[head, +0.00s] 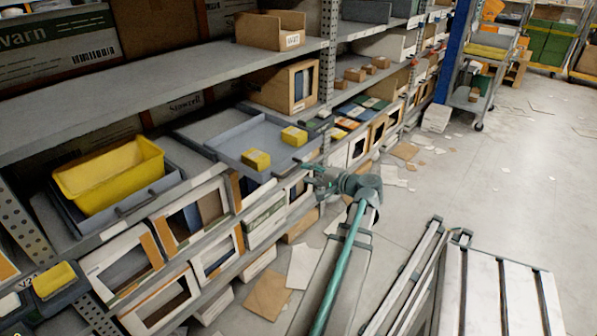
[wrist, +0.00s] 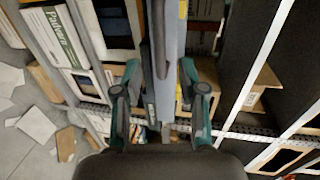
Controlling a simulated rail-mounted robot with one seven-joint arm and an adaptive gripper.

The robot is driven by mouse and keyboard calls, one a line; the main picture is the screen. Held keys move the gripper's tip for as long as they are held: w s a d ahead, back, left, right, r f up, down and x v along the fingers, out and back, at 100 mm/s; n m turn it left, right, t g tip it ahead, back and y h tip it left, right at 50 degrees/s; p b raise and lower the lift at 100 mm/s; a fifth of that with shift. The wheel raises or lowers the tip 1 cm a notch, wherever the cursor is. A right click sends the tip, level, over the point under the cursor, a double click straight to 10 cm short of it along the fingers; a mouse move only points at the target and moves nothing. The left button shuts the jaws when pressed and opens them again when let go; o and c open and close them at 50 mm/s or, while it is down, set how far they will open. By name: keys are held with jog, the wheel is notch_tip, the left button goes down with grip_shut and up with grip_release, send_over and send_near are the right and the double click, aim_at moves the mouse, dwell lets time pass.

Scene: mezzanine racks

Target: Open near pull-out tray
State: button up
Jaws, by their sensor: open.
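A shallow grey pull-out tray (head: 216,146) sits on the middle shelf in the head view, with two small yellow boxes (head: 256,160) in it. A second grey tray (head: 178,178) to its left holds a yellow bin (head: 110,175); a dark handle shows on its front. My gripper (head: 308,173) is at the front right corner of the tray with the boxes. In the wrist view my gripper (wrist: 160,78) is open, its teal fingers on either side of a long grey edge with a dark bar (wrist: 160,40). Contact cannot be told.
White and orange open-front boxes (head: 122,262) fill the shelf below. A perforated rack post (head: 329,50) stands behind my gripper. A slatted white platform (head: 500,290) is at the lower right.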

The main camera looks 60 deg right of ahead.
jog(key=v, duration=0.5)
jog(key=shift+f, duration=0.1)
dwell(0.3)
